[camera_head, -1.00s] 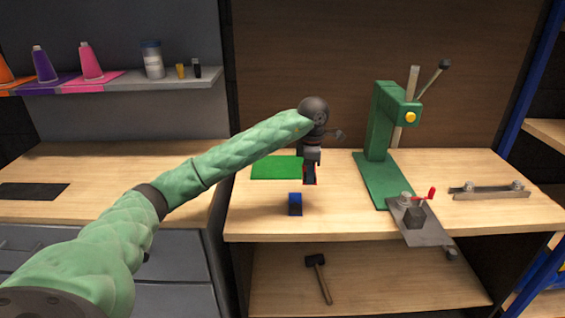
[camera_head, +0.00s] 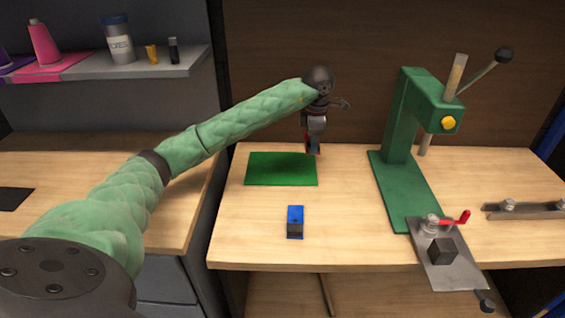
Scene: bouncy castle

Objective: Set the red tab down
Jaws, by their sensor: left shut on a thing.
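My left gripper (camera_head: 313,150) points down at the back right corner of the green mat (camera_head: 265,170). It is shut on the red tab (camera_head: 307,142), which shows only as a thin red strip by the fingers. The fingers hide most of the tab. I cannot tell whether the tab touches the table. My right gripper is not in view.
A blue and black block (camera_head: 295,221) stands in front of the mat. A green lever press (camera_head: 398,130) stands to the right, with a metal plate fixture (camera_head: 455,272) in front and a metal rail (camera_head: 525,211) farther right. Bare wood lies between mat and press.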

